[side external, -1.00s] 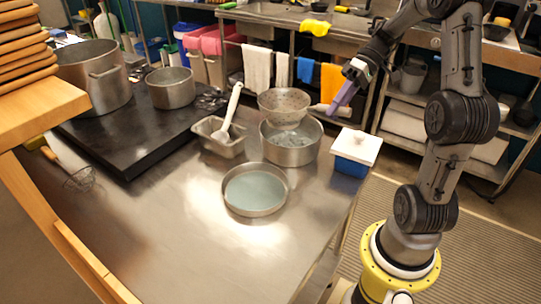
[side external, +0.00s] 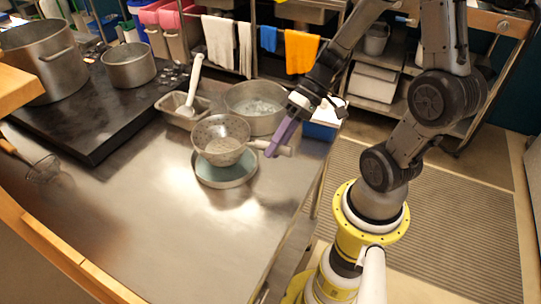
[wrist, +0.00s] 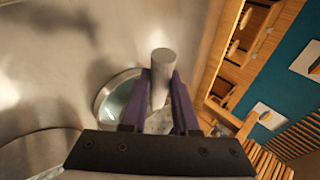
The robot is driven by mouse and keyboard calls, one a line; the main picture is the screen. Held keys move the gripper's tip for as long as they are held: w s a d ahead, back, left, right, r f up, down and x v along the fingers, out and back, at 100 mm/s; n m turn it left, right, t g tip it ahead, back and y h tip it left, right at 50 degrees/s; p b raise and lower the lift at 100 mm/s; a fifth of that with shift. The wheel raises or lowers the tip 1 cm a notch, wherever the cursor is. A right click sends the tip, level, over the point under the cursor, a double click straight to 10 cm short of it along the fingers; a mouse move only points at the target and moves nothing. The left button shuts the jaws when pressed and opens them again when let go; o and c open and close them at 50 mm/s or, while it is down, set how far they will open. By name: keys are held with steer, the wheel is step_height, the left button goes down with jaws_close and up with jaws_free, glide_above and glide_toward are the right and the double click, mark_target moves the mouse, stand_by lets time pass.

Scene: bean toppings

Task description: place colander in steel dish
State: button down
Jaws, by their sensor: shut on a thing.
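The colander (side external: 220,138) is a speckled metal bowl with a pale handle (side external: 275,150) pointing right. My gripper (side external: 277,146) is shut on that handle; the wrist view shows the purple fingers (wrist: 160,100) on both sides of the handle's round end (wrist: 162,62). The steel dish (side external: 224,181) is a shallow round pan with a blue-green inside. The colander overlaps the dish in the side view, over its far part; whether it touches the dish I cannot tell. In the wrist view the dish (wrist: 104,100) shows partly, left of the fingers, and the colander is mostly hidden.
A deep steel pot (side external: 256,106) stands just behind the colander. A small rectangular pan with a white-handled spoon (side external: 193,85) is behind left. A blue box (side external: 320,130) stands at the right edge.

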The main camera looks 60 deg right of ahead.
steer(key=shift+f, duration=1.9)
steer(key=c, duration=0.7)
jaws_free()
